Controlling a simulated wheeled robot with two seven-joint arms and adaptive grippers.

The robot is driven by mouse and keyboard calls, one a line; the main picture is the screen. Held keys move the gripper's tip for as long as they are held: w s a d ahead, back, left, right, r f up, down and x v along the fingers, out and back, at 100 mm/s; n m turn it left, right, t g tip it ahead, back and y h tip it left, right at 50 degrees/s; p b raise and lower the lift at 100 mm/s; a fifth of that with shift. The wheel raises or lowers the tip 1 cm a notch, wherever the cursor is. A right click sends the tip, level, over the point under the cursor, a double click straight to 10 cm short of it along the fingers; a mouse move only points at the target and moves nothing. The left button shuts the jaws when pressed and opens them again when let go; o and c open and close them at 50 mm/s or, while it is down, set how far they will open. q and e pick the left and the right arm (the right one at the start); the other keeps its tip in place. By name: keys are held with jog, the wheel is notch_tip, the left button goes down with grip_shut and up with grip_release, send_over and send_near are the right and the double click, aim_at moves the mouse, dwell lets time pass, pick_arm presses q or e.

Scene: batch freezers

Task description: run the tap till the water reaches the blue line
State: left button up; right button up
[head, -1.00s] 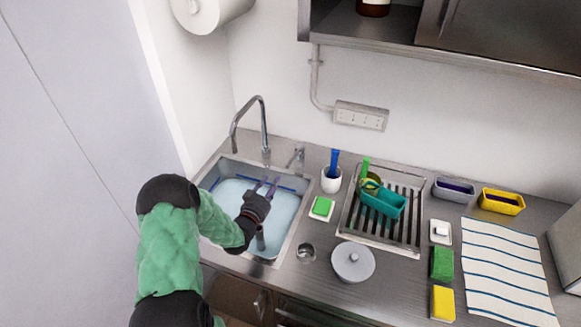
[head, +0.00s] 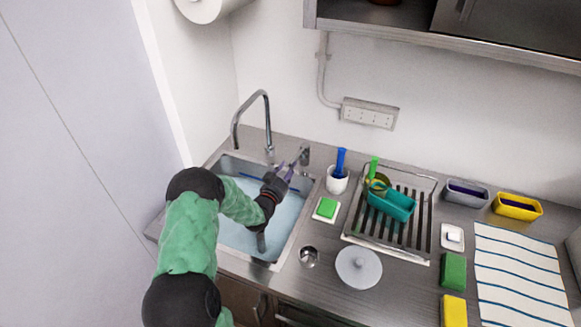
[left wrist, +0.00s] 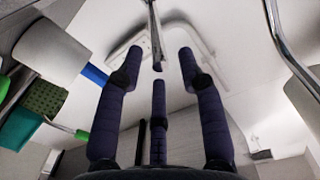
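The steel sink (head: 276,258) holds pale blue water (head: 237,236). A dark blue line (head: 252,178) runs along its back wall, and the water surface looks below it. The tall curved tap (head: 266,112) stands behind the sink, its spout over the basin; I see no clear stream. The tap's lever (head: 304,155) is at the sink's back right corner. My left gripper (head: 285,171) is just in front of the lever. In the left wrist view, its dark fingers (left wrist: 160,62) are spread, with the lever (left wrist: 154,30) just beyond and between the tips; contact is unclear. My right gripper is out of view.
Right of the sink stand a white cup (head: 337,180) with a blue-handled brush, a green sponge (head: 326,207) on a dish, a drying rack (head: 429,225) and a round grey lid (head: 358,267). A cabinet (head: 400,30) hangs above.

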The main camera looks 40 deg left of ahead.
aim_at(299, 155)
pick_arm(q)
jog(key=shift+x, duration=1.2)
grip_shut()
